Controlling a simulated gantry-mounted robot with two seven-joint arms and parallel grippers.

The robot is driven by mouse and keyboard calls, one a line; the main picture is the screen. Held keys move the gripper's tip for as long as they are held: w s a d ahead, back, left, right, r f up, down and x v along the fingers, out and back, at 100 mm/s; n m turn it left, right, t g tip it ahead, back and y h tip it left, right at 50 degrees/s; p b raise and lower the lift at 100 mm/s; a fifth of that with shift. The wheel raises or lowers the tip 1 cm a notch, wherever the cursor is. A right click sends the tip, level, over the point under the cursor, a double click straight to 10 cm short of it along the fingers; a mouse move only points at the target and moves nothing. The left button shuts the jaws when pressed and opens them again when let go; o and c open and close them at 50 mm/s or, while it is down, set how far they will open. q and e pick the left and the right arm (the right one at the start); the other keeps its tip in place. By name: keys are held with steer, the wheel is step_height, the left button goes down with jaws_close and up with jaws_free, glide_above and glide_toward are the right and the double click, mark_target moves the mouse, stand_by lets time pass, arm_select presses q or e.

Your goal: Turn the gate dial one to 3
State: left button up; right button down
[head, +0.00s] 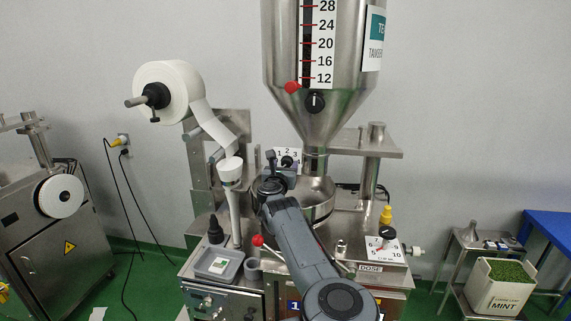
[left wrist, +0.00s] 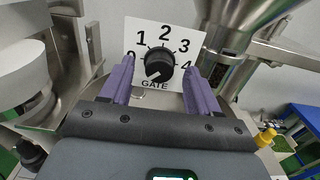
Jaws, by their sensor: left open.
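The gate dial (left wrist: 159,64) is a black round knob on a white plate (left wrist: 142,24) marked 0 to 4, with GATE printed below. Its white mark points to the lower left, near the 0. In the head view the plate (head: 297,155) shows behind my gripper, and my arm partly covers the dial. My left gripper (left wrist: 159,70) is open, its two purple fingers on either side of the knob, with gaps visible between fingers and knob. In the head view the left gripper (head: 276,165) is in front of the plate. My right gripper is not in view.
A steel hopper (head: 325,120) stands above the dial, with a bowl (head: 320,195) below. A paper roll (head: 172,88) and white funnel tube (head: 231,175) are at the left. A DOSE dial plate (head: 384,250) and yellow-topped part (head: 386,215) are at the right.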

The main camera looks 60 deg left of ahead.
arm_select(q)
steer(key=shift+x, duration=1)
steer(key=shift+f, duration=0.1)
steer(key=c, duration=1)
steer(key=shift+c, duration=0.2)
